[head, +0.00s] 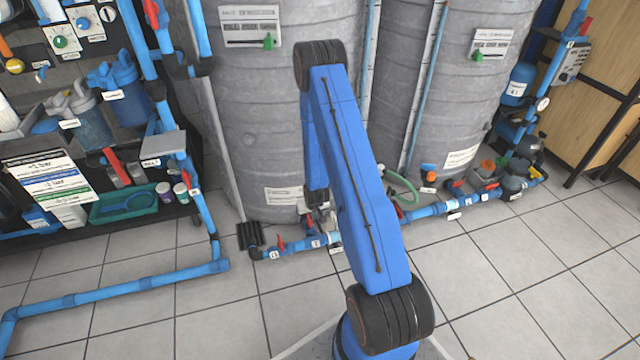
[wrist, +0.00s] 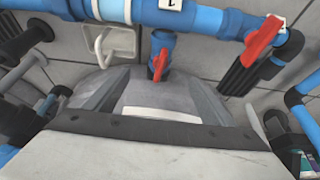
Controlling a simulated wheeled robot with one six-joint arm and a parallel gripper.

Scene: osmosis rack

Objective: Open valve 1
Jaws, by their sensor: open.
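In the wrist view, a red valve handle (wrist: 158,65) sits on a short blue branch pipe, just beyond my gripper and between its fingers as seen from the camera. A second red handle (wrist: 262,40) sits on the main blue pipe to the right, slanted across it. A white tag (wrist: 170,4) on the pipe is cut off at the top edge; I cannot tell for certain which valve it numbers. My gripper (wrist: 152,88) is open, with nothing visible in its grasp. In the head view, my arm hides most of the gripper and part of this low pipe (head: 290,247).
Large grey tanks (head: 265,120) stand close behind the low pipe. A rack with blue filter housings (head: 122,90) and a green tray (head: 125,203) stands left. Tiled floor in front is clear.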

